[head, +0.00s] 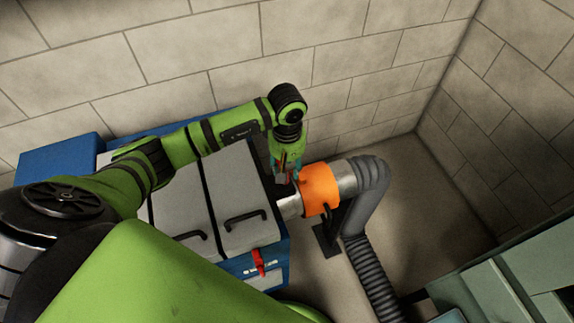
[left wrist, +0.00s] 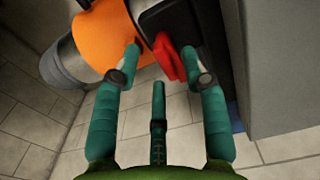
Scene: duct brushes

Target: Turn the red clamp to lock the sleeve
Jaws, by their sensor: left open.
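The orange sleeve (head: 320,190) sits around the metal pipe (head: 290,206) between the grey cabinet and the dark ribbed hose; it also shows in the left wrist view (left wrist: 98,35). The red clamp (left wrist: 168,57) shows in the left wrist view, beside the sleeve and against a dark part. My left gripper (head: 286,176) is above the pipe joint. In the left wrist view, its teal fingers (left wrist: 170,67) are open, with the clamp between and just beyond the tips. Contact cannot be told. In the head view the gripper mostly hides the clamp. My right gripper is out of view.
The grey-topped blue cabinet (head: 180,212) has two black handles and a red lever (head: 258,262) on its front. The ribbed hose (head: 372,265) bends down to the floor. A block wall stands close behind. Floor right of the hose is clear; green furniture (head: 500,295) stands lower right.

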